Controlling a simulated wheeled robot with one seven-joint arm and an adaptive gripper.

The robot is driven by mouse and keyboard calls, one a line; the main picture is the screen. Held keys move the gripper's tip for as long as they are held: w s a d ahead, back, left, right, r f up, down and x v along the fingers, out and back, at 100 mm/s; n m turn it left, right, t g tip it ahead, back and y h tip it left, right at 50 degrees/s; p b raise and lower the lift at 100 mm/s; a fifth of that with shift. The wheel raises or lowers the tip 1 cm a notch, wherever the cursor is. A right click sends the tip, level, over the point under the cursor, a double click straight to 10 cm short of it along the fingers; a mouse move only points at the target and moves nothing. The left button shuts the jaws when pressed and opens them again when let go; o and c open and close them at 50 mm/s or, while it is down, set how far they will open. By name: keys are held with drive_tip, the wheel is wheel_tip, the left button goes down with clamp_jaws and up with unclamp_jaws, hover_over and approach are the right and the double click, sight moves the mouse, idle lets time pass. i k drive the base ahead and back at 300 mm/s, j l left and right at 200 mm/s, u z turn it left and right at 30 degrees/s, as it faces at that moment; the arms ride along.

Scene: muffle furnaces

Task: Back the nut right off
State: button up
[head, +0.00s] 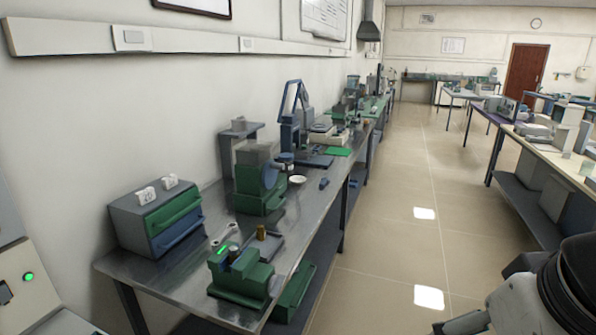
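No nut can be made out for certain at this size. On the near end of the left steel bench stands a green vise-like fixture (240,279) with a small bright green mark on top. A grey wrench (225,235) lies just behind it. A small brass-coloured cylinder (261,232) stands upright on a dark tray (268,247) beside the fixture; I cannot tell whether it is the nut. Part of my arm shows at the lower right corner, over the aisle and well apart from the bench. My gripper's fingers are not in view.
On the left bench (188,265) stand a grey cabinet with green and blue drawers (158,218) and a green-and-grey machine (258,180). A panel with a green light (28,277) is at lower left. The aisle floor (390,235) is clear; another bench (560,160) lines the right.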

sight(233, 251)
drive_tip(key=i+j, duration=0.7)
drive_tip(key=j, duration=0.2)
